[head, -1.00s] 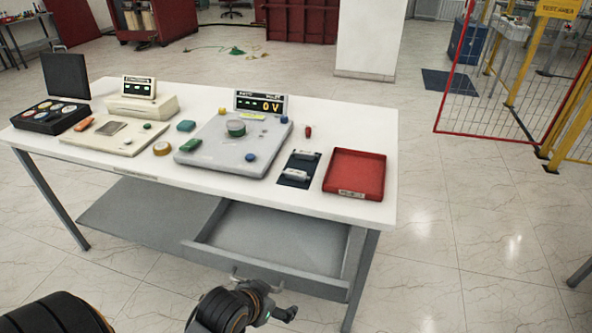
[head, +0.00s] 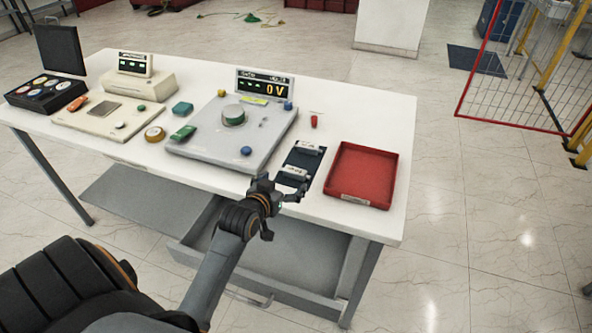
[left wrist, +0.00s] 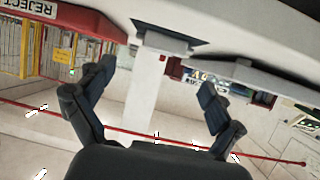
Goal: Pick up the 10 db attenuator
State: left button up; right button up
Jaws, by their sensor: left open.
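Two small silver cylindrical parts lie on a dark mat (head: 302,160) on the white table, a far one (head: 308,148) and a near one (head: 293,173). Their markings are too small to read, so I cannot tell which is the 10 dB attenuator. My left gripper (head: 283,200) is at the table's front edge, just in front of the near part and apart from it. The left wrist view shows its two dark fingers (left wrist: 157,90) spread wide with nothing between them. My right gripper is out of view.
A red tray (head: 370,150) sits right of the mat; its REJECT label (left wrist: 30,8) shows in the left wrist view. A grey tester (head: 205,150) stands left of the mat. A small red item (head: 314,121) lies behind it. An open drawer (head: 270,255) is below my left arm.

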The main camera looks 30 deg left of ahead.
aim_at(293, 174)
pick_arm(q)
jog(key=x, duration=0.3)
jog(key=p+x, duration=0.1)
jog(key=x, duration=0.1)
jog(key=shift+w+a+f, duration=0.15)
jog(key=shift+w+a, duration=0.05)
jog(key=x, duration=0.3)
jog(key=shift+a+f, duration=0.1)
jog(key=shift+f, duration=0.2)
jog(key=shift+w, duration=0.15)
jog(key=shift+c, duration=0.5)
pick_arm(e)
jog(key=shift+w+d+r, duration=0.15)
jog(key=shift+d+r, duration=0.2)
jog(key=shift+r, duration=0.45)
pick_arm(q)
jog(key=c, duration=1.1)
jog(key=shift+c, duration=0.3)
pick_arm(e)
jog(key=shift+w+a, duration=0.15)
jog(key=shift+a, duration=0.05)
